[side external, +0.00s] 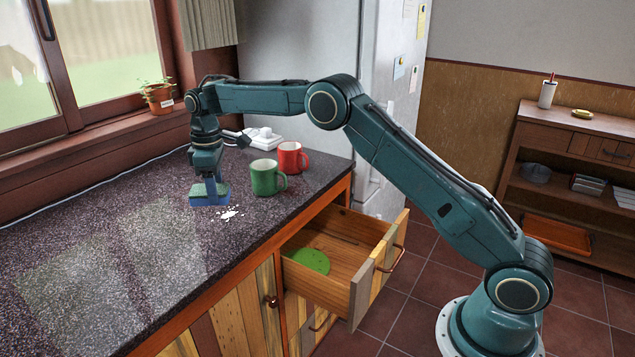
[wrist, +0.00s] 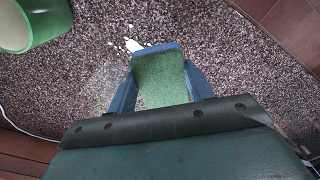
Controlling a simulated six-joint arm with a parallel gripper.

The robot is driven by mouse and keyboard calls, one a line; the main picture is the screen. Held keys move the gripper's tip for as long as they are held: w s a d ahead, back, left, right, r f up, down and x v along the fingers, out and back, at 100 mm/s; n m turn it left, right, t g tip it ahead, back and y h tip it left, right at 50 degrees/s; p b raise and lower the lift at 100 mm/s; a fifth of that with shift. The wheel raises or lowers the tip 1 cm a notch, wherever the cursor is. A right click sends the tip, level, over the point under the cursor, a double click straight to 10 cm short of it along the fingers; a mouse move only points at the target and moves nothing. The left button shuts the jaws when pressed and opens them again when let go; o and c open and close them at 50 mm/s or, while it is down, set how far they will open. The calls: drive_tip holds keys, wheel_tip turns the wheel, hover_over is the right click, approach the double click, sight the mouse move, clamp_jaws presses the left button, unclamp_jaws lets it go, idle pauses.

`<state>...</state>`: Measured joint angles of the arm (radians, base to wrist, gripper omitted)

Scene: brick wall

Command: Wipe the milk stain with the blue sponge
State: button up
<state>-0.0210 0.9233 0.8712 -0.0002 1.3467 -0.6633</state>
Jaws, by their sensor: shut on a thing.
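The blue sponge (side external: 210,198), with a green upper face, is held in my gripper (side external: 209,186) at or just above the countertop; I cannot tell whether it touches. In the wrist view the sponge (wrist: 158,82) sits between the two blue fingers of my gripper (wrist: 161,85), which are shut on its sides. The white milk stain (side external: 229,214) is a small splatter on the dark speckled counter, just to the right of and nearer the camera than the sponge. In the wrist view the stain (wrist: 133,45) shows beside the sponge's far end, partly hidden by it.
A green mug (side external: 265,178) stands close right of the sponge, with a red mug (side external: 290,158) behind it. An open drawer (side external: 328,275) holds a green round item (side external: 311,261). The counter (side external: 90,250) is clear at left.

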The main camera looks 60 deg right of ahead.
sight(221, 225)
drive_tip(key=shift+w+d+r+n, duration=0.1)
drive_tip(key=shift+w+n, duration=0.1)
drive_tip(key=shift+n, duration=0.1)
drive_tip(key=shift+f, duration=3.8)
drive_tip(key=shift+d+f, duration=0.25)
drive_tip(key=shift+d, duration=3.85)
drive_tip(key=shift+a, duration=3.55)
drive_tip(key=shift+a+r, duration=0.1)
drive_tip(key=shift+a, duration=0.55)
drive_tip(key=shift+d+r, duration=0.1)
drive_tip(key=shift+r, duration=3.9)
drive_tip(key=shift+d, duration=0.1)
